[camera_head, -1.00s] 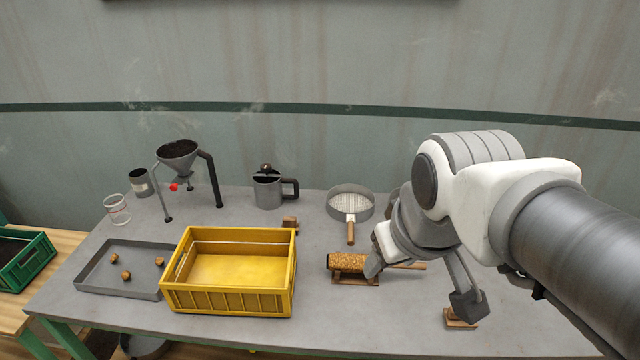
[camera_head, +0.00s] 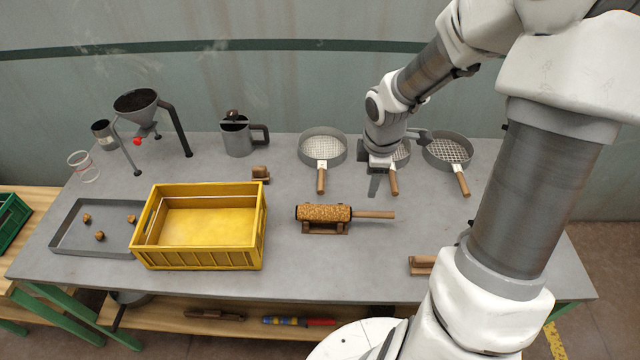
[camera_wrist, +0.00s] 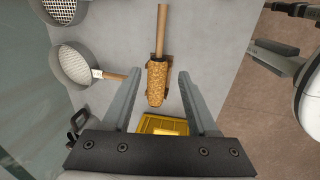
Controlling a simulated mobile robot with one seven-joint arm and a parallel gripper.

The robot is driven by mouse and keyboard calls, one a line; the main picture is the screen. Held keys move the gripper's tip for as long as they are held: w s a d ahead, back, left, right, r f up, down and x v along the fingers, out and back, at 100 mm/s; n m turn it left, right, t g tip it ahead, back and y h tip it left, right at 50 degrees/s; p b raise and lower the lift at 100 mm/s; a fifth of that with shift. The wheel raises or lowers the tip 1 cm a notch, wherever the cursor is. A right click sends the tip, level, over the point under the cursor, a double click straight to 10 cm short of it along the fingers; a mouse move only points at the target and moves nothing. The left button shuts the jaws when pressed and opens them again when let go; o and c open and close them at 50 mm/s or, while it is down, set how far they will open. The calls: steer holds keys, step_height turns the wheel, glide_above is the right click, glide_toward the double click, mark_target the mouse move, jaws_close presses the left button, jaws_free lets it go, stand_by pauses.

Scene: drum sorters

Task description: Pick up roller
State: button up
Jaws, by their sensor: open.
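The roller (camera_head: 323,213) has a textured golden-brown barrel and a wooden handle pointing right. It rests on a small wooden stand (camera_head: 325,229) on the grey table. My gripper (camera_head: 376,186) is above the table behind and to the right of the roller, near the sieves. In the wrist view the roller (camera_wrist: 157,83) shows beyond and between the two fingers of my gripper (camera_wrist: 155,85), with its handle toward the top. The fingers are spread apart and hold nothing.
A yellow crate (camera_head: 200,259) stands left of the roller. Three sieves, including the left one (camera_head: 322,147), lie behind it. An empty wooden stand (camera_head: 421,264) is at the front right.

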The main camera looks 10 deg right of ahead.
steer(key=b, duration=0.4)
glide_above(364, 213)
steer(key=s, duration=0.1)
step_height(364, 213, down, 11)
steer(key=shift+w+f+b, duration=0.2)
steer(key=shift+f+b, duration=0.05)
steer(key=shift+f, duration=0.8)
steer(key=shift+w+f+b, duration=0.15)
steer(key=shift+f+b, duration=0.05)
steer(key=shift+f, duration=0.8)
steer(key=shift+w+f+b, duration=0.2)
steer(key=shift+f+b, duration=0.05)
steer(key=shift+f, duration=0.8)
jaws_close()
